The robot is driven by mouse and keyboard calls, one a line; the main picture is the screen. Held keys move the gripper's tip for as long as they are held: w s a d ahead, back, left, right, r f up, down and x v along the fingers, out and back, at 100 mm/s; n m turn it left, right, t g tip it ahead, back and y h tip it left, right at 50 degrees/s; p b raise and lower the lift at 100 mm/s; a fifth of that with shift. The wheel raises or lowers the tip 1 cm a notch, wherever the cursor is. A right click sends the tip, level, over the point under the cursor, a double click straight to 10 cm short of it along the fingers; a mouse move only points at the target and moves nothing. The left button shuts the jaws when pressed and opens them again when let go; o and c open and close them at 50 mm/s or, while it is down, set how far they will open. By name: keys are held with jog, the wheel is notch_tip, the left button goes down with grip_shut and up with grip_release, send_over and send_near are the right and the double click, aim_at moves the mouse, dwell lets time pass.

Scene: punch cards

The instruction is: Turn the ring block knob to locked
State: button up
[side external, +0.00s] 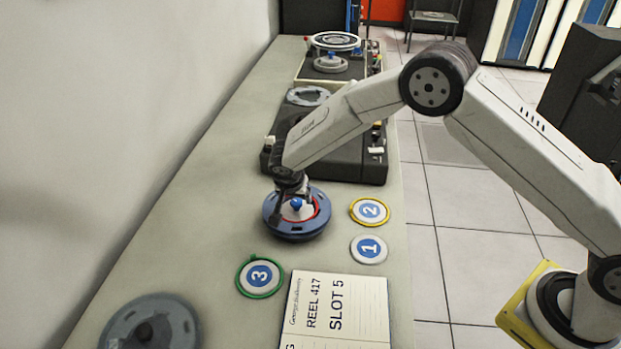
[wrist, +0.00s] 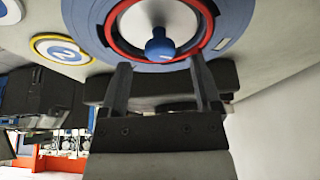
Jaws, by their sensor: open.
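The ring block (side external: 297,228) is a round blue-grey reel-like disc lying on the counter, with a red ring and a white hub. Its knob (side external: 296,203) is a small blue ball on the hub; the knob also shows in the wrist view (wrist: 160,45). My gripper (side external: 291,192) is at the ring block, just behind the knob. In the wrist view my gripper (wrist: 160,72) is open, its two fingers apart on either side of the knob's line. I cannot tell whether the fingers touch the ring block. No lock marking is readable.
Numbered discs 1 (side external: 368,249), 2 (side external: 369,211) and 3 (side external: 260,277) lie nearby. A card (side external: 338,311) reads "REEL 417 SLOT 5". A grey reel (side external: 150,325) lies at front left. Dark tape machines (side external: 345,165) stand behind my gripper. The wall borders the left.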

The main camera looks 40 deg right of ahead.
jog(key=shift+v, duration=2.75)
jog(key=shift+s, duration=0.1)
jog(key=s+d+r+n+y, duration=0.1)
jog(key=s+d+r+n, duration=0.1)
jog(key=s, duration=0.6)
jog(key=s+d+r+n+y, duration=0.1)
jog(key=s+d+r+n, duration=0.2)
jog(key=s+d, duration=0.3)
jog(key=s+d+r+n+y, duration=0.1)
jog(key=s+d+n, duration=0.3)
jog(key=s, duration=0.8)
jog(key=shift+d+r+n, duration=0.3)
jog(key=shift+r, duration=0.5)
